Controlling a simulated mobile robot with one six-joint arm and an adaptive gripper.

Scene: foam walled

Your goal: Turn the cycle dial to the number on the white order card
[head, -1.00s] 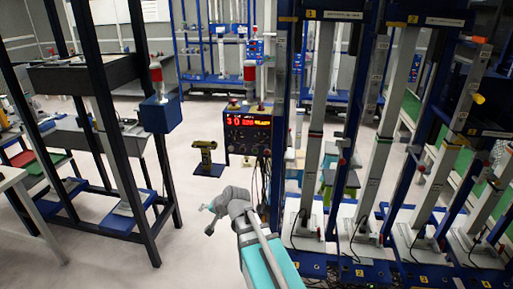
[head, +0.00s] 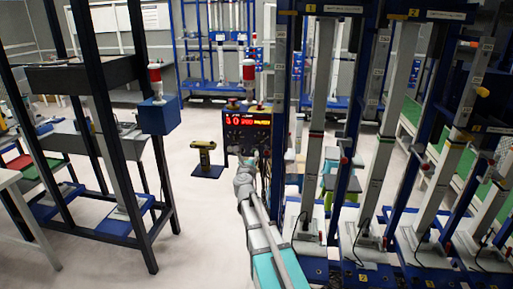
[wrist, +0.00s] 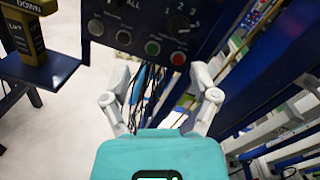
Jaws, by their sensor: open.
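The control box (head: 247,132) with a lit red display stands behind my gripper in the head view. In the wrist view its dark panel (wrist: 150,20) fills the top. A black dial (wrist: 178,23) with numbers 1, 2 and 3 around it sits at the panel's upper right. Another dial (wrist: 112,4), by the word ALL, is cut off at the top edge. Which is the cycle dial I cannot tell for sure. My gripper (wrist: 160,68) is open and empty, below the panel's buttons and apart from the dial. It also shows in the head view (head: 243,162). I cannot identify the order card.
A green button (wrist: 152,48) and a red button (wrist: 177,57) lie between my gripper and the numbered dial. Cables hang below the panel. A yellow stand (head: 204,155) is left of the box. Blue-framed racks (head: 330,130) stand close on the right.

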